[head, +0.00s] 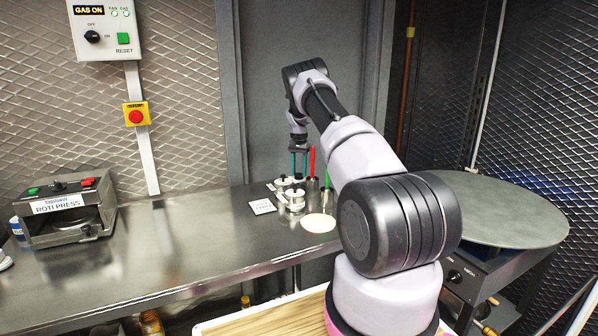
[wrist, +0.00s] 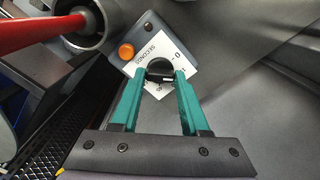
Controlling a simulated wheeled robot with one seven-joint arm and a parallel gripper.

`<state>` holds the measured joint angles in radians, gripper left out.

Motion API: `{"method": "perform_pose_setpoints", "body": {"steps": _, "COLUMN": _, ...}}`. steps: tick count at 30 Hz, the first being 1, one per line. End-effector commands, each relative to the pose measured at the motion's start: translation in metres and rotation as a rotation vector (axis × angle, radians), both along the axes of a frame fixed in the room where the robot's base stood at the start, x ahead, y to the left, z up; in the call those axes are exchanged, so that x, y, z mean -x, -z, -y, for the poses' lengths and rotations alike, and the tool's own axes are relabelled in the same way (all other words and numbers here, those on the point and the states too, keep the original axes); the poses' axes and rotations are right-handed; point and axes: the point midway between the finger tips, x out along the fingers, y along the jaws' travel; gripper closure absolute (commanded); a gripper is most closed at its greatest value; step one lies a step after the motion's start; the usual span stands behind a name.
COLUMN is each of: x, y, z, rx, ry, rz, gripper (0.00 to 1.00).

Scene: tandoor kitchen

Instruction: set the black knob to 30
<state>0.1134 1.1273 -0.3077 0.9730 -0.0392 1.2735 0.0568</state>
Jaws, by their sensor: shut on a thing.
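In the wrist view a small black knob (wrist: 160,69) sits on a white dial plate (wrist: 146,57) marked SECONDS, with a 0 at the upper right and other figures partly hidden. My gripper (wrist: 160,76) has its two teal fingers closed on the sides of this knob. A light mark shows on the knob, but I cannot read which figure it points at. An orange button (wrist: 126,51) is beside the plate, on the same grey panel. In the head view my gripper (head: 299,176) points down over the back of the steel counter, and the knob cannot be made out there.
A red-handled tool (head: 312,161) and a green-handled tool (head: 327,176) stand beside my gripper. Metal pots (head: 294,201), a white card (head: 262,206) and a round flatbread (head: 319,223) are close by. A roti press (head: 65,210) stands left; the counter (head: 185,240) between is clear.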

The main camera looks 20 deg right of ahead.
Motion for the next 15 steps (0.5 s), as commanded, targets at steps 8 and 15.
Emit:
{"method": "perform_pose_setpoints", "body": {"steps": 8, "x": -0.0001, "y": -0.0002, "z": 0.0006, "rx": 0.002, "ry": 0.26, "rz": 0.001, "gripper": 1.0}}
{"method": "perform_pose_setpoints", "body": {"steps": 15, "x": -0.0003, "y": -0.0004, "z": 0.0001, "rx": 0.002, "ry": 0.466, "rz": 0.001, "gripper": 1.0}}
